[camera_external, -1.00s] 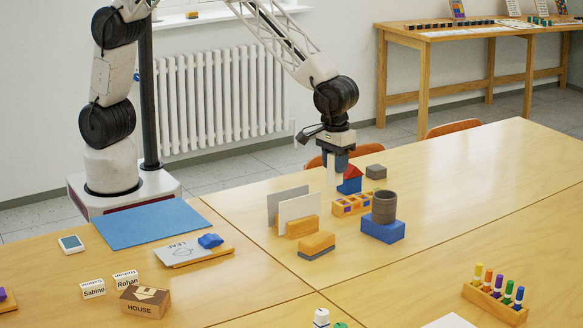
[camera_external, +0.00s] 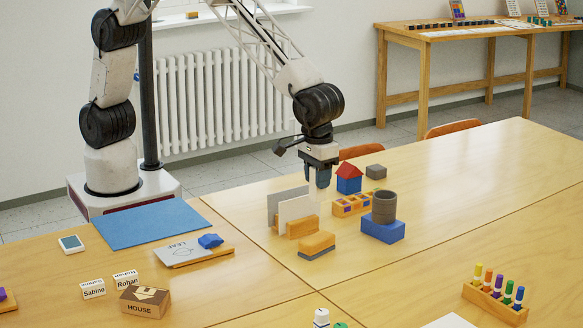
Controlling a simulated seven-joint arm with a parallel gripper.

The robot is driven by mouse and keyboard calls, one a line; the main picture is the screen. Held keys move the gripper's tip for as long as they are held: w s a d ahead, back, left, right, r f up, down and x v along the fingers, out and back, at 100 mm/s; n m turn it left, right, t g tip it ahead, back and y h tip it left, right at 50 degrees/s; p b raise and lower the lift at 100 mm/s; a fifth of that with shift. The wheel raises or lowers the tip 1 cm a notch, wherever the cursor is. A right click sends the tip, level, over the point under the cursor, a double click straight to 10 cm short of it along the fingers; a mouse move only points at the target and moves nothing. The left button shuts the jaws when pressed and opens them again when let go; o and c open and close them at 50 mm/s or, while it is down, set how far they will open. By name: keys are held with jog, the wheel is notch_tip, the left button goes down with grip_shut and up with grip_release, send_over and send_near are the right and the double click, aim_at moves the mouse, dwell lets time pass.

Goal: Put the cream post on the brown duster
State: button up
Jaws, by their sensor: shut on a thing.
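My gripper (camera_external: 317,180) points down above the far part of the near table. It is shut on the pale cream post (camera_external: 312,183), of which only a little shows below and between the fingers. The brown duster (camera_external: 317,242), an orange-brown block with a grey underside, lies flat on the table, nearer the camera and below the gripper in the picture. The gripper and the post are apart from it, and nothing rests on its top.
White and grey upright panels (camera_external: 296,209) stand beside an orange-brown block (camera_external: 302,226) just behind the duster. Right of them are a red-roofed blue house (camera_external: 349,180), a compartment tray (camera_external: 343,209) and a grey cup (camera_external: 384,206) on a blue block (camera_external: 383,231).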

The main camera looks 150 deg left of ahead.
aim_at(318, 201)
jog(key=shift+f, duration=3.15)
jog(key=shift+f, duration=0.1)
jog(key=shift+f, duration=1.75)
jog(key=shift+f, duration=0.15)
jog(key=o, duration=0.9)
jog(key=shift+o, duration=0.2)
